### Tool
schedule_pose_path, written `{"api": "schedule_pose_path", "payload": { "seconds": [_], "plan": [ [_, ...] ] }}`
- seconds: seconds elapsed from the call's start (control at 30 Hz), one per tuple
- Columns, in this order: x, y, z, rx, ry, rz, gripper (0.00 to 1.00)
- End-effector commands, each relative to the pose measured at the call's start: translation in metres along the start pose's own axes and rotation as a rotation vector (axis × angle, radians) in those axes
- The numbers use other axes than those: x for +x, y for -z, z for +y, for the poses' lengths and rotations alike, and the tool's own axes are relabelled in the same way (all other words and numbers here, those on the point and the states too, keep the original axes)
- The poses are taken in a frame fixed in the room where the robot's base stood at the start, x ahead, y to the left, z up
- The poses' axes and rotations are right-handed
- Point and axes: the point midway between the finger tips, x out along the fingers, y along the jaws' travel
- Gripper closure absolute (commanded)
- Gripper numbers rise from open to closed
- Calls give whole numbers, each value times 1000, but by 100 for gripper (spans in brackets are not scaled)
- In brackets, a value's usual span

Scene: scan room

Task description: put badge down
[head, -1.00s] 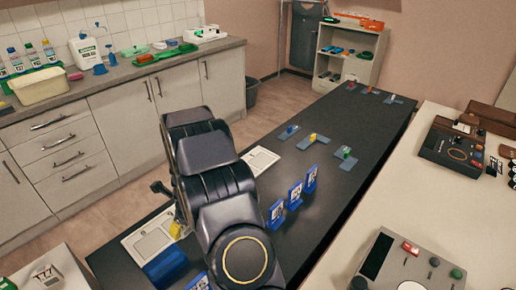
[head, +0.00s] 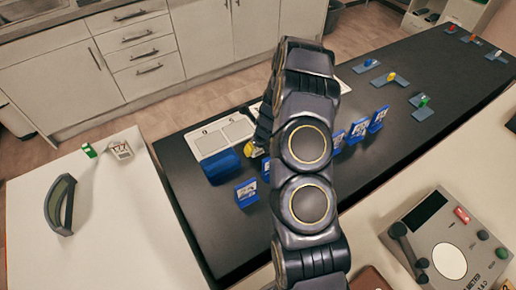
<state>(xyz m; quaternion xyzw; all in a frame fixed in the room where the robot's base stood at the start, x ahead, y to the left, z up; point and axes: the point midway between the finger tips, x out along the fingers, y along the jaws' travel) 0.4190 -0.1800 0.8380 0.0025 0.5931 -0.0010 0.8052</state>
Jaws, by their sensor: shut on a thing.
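My gripper (head: 263,130) is partly hidden behind my arm, over the dark table beside the white two-panel tray (head: 206,146). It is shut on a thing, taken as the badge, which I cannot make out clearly. A small yellow piece (head: 251,149) shows just below the gripper; I cannot tell whether it is part of the badge. Whether the held thing touches the table is hidden. Blue upright holders with white cards stand on the table, one in front of the tray (head: 246,193) and several to the right of my arm (head: 357,131).
A dark blue block (head: 221,168) lies at the tray's near edge. Grey pieces with coloured knobs (head: 391,80) stand further right. A white table with a visor (head: 61,203) is at left; a console (head: 447,240) is at right.

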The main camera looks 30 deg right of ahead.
Motion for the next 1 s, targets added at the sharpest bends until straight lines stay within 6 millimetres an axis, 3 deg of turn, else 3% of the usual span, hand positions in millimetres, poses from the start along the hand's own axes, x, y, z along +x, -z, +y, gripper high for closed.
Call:
{"api": "schedule_pose_path", "payload": {
  "seconds": [0.43,0.47,0.5,0.53,0.87,1.0],
  "plan": [
    [11,4,0,0,1,0,79],
    [11,4,0,0,1,0,42],
    [11,4,0,0,1,0,25],
    [11,4,0,0,1,0,20],
    [10,4,0,0,1,0,20],
    [1,3,0,0,1,0,20]
  ]
}}
